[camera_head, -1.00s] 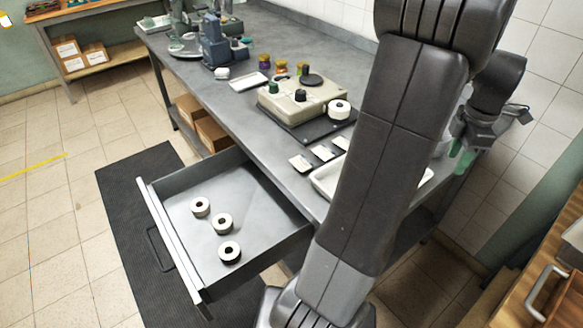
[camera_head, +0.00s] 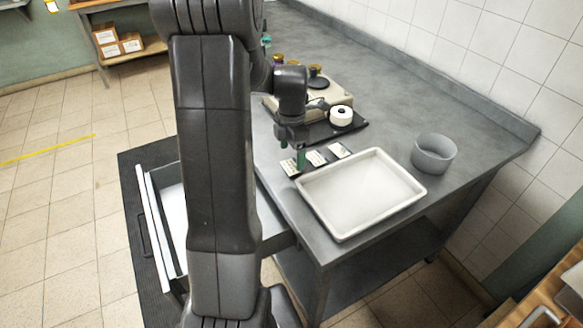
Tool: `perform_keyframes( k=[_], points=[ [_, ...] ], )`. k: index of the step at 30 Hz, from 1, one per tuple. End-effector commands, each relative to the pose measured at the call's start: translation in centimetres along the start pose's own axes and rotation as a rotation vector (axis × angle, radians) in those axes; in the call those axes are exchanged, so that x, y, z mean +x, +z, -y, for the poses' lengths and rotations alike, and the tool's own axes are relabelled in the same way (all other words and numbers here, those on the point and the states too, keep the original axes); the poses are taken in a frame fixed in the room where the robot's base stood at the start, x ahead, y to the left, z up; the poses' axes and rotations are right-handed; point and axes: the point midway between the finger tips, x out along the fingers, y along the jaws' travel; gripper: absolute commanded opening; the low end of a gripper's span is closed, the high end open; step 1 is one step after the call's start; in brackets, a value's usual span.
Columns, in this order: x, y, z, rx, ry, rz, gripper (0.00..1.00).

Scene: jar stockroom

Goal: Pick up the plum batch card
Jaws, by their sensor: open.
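Three small white cards lie in a slanted row on the grey bench, between the black mat and the white tray: a left card (camera_head: 289,168), a middle card (camera_head: 316,159) and a right card (camera_head: 339,150). Their print is too small to read, so I cannot tell which is the plum batch card. My gripper (camera_head: 293,152), with green fingers, points down over the left end of the row. It is open, with nothing seen between the fingers. One finger shows between the left and middle cards. I cannot tell whether it touches the bench or a card.
A white tray (camera_head: 325,210) lies just in front of the cards, and a grey round bowl (camera_head: 433,154) stands to its right. Behind are a beige device (camera_head: 334,96) and a white roll (camera_head: 341,116). The open drawer (camera_head: 150,215) is partly hidden by my arm. The back right bench is clear.

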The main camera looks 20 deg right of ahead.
Motion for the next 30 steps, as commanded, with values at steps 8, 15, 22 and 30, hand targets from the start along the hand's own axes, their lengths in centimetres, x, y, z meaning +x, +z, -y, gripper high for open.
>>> perform_keyframes(
  k=[8,15,22,30],
  points=[
    [3.9,-0.1,0.1,0.0,-0.002,-0.002,0.82],
    [4.4,-0.1,0.1,0.0,-0.001,-0.001,0.82],
    [4.3,0.0,0.1,0.0,0.0,-0.001,0.48],
    [4.3,0.0,0.1,0.0,0.0,-0.001,0.33]
  ],
)
